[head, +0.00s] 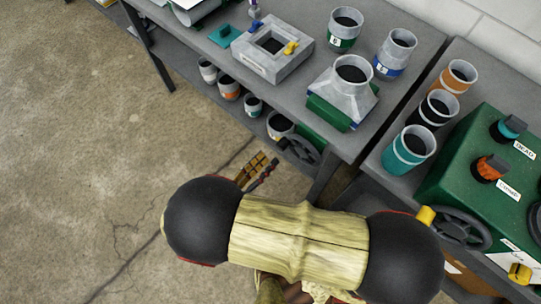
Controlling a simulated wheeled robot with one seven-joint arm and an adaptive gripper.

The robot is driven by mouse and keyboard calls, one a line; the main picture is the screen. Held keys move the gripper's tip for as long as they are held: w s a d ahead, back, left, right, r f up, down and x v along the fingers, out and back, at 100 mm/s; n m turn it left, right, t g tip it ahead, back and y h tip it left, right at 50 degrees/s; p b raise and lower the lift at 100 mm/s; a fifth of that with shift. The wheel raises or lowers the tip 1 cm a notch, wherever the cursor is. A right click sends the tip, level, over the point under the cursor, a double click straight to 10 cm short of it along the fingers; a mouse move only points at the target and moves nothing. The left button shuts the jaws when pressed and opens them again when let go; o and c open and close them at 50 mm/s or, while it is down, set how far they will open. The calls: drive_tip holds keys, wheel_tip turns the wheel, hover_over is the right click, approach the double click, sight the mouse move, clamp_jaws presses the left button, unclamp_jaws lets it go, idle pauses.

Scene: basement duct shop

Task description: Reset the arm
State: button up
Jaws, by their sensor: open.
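My arm crosses the lower middle of the head view, with two black joints and a pale wood-like link between them. Just past its upper edge, what appear to be the fingers of my gripper (257,171) show, one gold and ridged, one dark with red. They stand apart, with nothing seen between them. The rest of the gripper is hidden behind my arm. The fingers appear over the floor, in front of the grey bench (290,98).
The bench holds a grey square duct block (258,66), a grey funnel-shaped duct piece (342,88) and labelled cups. Several cups and a dark wheel (302,151) sit beneath. A green machine (470,172) with knobs stands right. The concrete floor (75,150) at left is clear.

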idle(0.6)
drive_tip(key=s+d+f+n+g, duration=0.2)
drive_tip(key=s+d+n+g, duration=0.45)
drive_tip(key=n+g, duration=0.25)
drive_tip(key=w+d+r+m+g+y+p, duration=0.1)
drive_tip(key=w+r+m+g+y, duration=0.1)
drive_tip(key=r+y, duration=0.5)
drive_tip(key=w+d+r+m+g+y, duration=0.1)
drive_tip(key=d+r+g+y, duration=0.15)
drive_tip(key=r, duration=0.75)
drive_tip(key=w+d+r+m+t+y, duration=0.1)
drive_tip(key=d+r+m+t, duration=0.4)
drive_tip(key=d+r, duration=0.7)
wheel_tip(320, 180, up, 2)
drive_tip(key=shift+w+d+m+p, duration=0.45)
drive_tip(key=shift+w+m, duration=0.2)
drive_tip(key=shift+m, duration=0.45)
